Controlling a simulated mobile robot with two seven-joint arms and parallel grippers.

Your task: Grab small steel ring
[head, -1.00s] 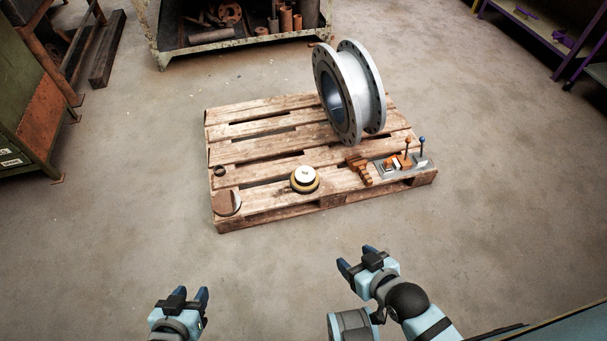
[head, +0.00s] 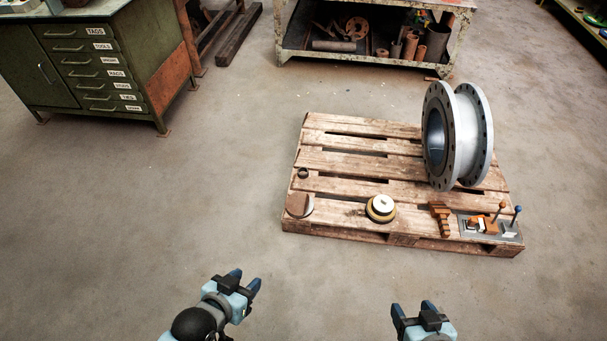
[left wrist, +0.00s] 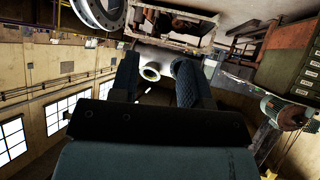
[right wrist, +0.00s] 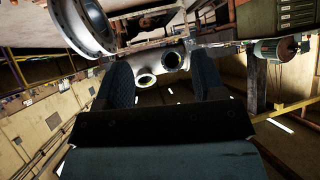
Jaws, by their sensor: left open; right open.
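A small dark ring (head: 303,173) lies on the left side of the wooden pallet (head: 340,160) in the head view; it may be the small steel ring. A brown and grey disc (head: 299,205) lies just in front of it at the pallet's near left corner. My left gripper (head: 247,279) is open and empty, low in the head view, in front of the pallet and well apart from the ring. My right gripper (head: 415,309) is open and empty, further right and also short of the pallet. I cannot make out the ring in either wrist view.
A large grey flanged pipe (head: 457,136) stands at the pallet's right. A yellowish round stack (head: 381,208), orange stepped blocks (head: 440,218) and a lever panel (head: 490,226) sit along its front edge. A green drawer cabinet (head: 95,70) stands at left. Floor around the pallet is clear.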

